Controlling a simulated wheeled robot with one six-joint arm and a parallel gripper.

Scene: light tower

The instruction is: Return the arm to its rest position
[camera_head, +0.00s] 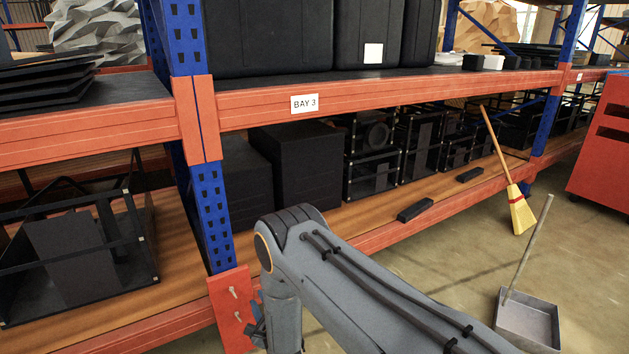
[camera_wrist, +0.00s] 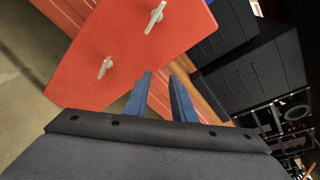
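My grey arm reaches in from the lower right of the head view and bends down at its elbow. My gripper (camera_wrist: 160,76) shows in the wrist view with two blue fingers apart and nothing between them. In the head view my gripper (camera_head: 256,318) is partly hidden by the arm and appears beside the orange plate (camera_head: 230,306) at the foot of the blue rack post (camera_head: 212,215). The plate, with two pale bolts, also lies beyond the fingers in the wrist view (camera_wrist: 130,50). I cannot tell the exact gap to it.
An orange shelf beam (camera_head: 400,95) labelled BAY 3 crosses above the arm. Black boxes (camera_head: 308,165) and frames stand on the lower shelf. A broom (camera_head: 517,210) leans at the right, near a dustpan (camera_head: 528,320) on the floor. Open floor lies between the rack and the dustpan.

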